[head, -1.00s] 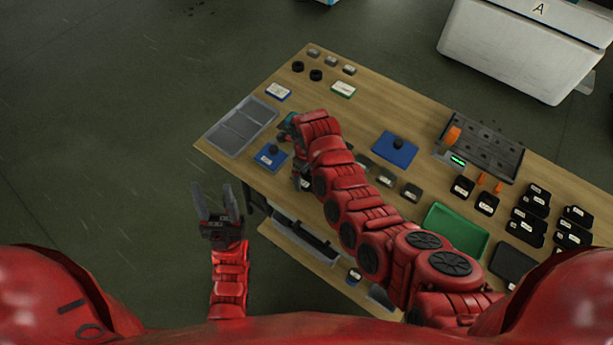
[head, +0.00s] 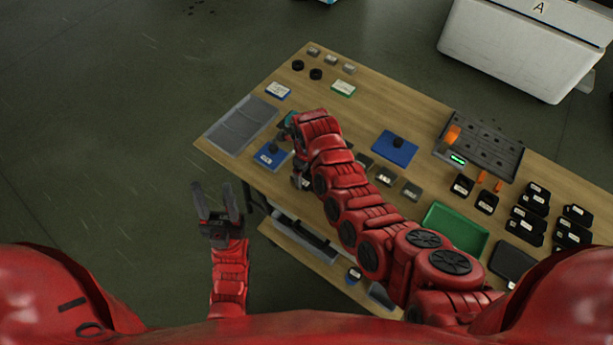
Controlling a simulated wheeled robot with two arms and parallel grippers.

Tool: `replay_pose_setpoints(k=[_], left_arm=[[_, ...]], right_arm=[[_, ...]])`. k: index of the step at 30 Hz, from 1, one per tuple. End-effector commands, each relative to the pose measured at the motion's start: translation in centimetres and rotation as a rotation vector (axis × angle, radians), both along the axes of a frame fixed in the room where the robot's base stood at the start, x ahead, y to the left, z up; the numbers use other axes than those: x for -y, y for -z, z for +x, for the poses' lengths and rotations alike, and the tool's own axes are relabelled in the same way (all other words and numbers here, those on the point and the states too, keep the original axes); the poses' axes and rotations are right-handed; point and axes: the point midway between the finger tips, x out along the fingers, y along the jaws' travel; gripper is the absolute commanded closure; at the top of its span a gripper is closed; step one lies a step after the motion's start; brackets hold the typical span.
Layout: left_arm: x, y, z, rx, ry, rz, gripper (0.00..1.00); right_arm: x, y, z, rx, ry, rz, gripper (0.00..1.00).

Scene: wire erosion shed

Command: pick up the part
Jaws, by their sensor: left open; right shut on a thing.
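My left gripper (head: 218,203) is open and empty, off the table's near left edge, over the floor. My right arm reaches across the table to its left part. My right gripper (head: 298,180) is mostly hidden under its own wrist, so the fingertips and the part shut in it cannot be made out. Just left of it a blue plate (head: 268,159) with a dark knob and a white label lies on the table. Several grey blocks with labels (head: 387,174) stand in a row to the right of the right arm.
The wooden table (head: 420,120) also holds a grey tray (head: 241,126), a second blue plate (head: 385,147), a green tray (head: 470,236), a dark perforated fixture (head: 489,146) and several black boxes (head: 532,200). A lower shelf (head: 300,243) holds items. A white bin (head: 520,45) stands behind.

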Motion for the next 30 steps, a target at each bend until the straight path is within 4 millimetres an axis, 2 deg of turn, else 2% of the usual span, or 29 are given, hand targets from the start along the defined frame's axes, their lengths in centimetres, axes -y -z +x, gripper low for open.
replay_pose_setpoints(k=[11,16,19,24,30], left_arm=[[0.0,0.6,0.0,0.000,0.000,0.000,0.50],[0.0,1.6,0.0,0.000,0.000,0.000,0.50],[0.0,2.7,0.0,0.000,0.000,0.000,0.50],[0.0,3.0,0.0,0.000,0.000,0.000,0.50],[0.0,0.7,0.0,0.000,0.000,0.000,0.50]], right_arm=[[-0.1,-0.6,0.1,0.003,0.000,0.000,1.00],[-0.1,-1.8,0.1,0.005,0.000,0.001,1.00],[-0.2,-3.3,0.1,0.006,0.000,0.003,1.00],[-1.2,-3.5,-3.0,0.001,-0.001,0.004,1.00],[-3.0,-4.7,-8.6,-0.005,-0.002,0.006,1.00]])
